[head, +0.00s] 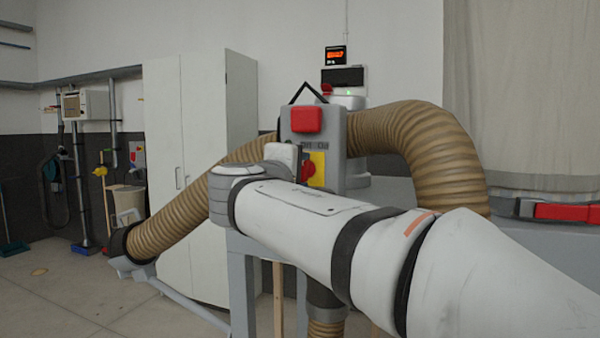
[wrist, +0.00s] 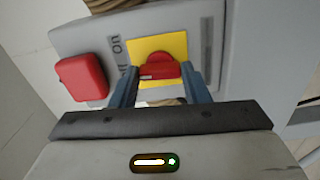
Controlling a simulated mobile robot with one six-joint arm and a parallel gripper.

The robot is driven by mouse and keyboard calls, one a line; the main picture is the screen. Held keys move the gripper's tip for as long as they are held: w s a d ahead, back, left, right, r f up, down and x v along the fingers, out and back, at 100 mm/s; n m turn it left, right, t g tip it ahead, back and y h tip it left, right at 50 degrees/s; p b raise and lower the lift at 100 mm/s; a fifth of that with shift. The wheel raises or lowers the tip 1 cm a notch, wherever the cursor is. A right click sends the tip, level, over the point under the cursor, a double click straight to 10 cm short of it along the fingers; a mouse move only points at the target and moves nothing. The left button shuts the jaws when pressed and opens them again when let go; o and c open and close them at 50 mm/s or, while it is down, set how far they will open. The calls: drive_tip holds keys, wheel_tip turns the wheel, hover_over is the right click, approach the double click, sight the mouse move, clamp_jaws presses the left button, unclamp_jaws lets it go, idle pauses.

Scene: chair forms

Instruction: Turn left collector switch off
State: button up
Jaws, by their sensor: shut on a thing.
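The collector's grey switch box (head: 334,150) stands at the centre of the head view, partly behind my arm. It has a red block (head: 306,119) on top and a red rotary switch (head: 308,168) on a yellow plate (head: 318,160). In the wrist view the red switch (wrist: 160,67) sits on the yellow plate (wrist: 172,45), beside printed lettering of which "on" is readable. My gripper (wrist: 160,75) has its two blue-grey fingers on either side of the red knob and is shut on it. The fingertips are hidden by my arm in the head view.
Ribbed tan hoses (head: 425,140) curve to the right and down to the left (head: 190,210) of the box. A white cabinet (head: 190,150) stands behind on the left. A red-handled thing (head: 560,212) lies at the right. Open floor (head: 50,290) shows at lower left.

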drive_tip(key=shift+n, duration=0.5)
drive_tip(key=o, duration=1)
drive_tip(key=b+v, duration=0.1)
drive_tip(key=v, duration=0.7)
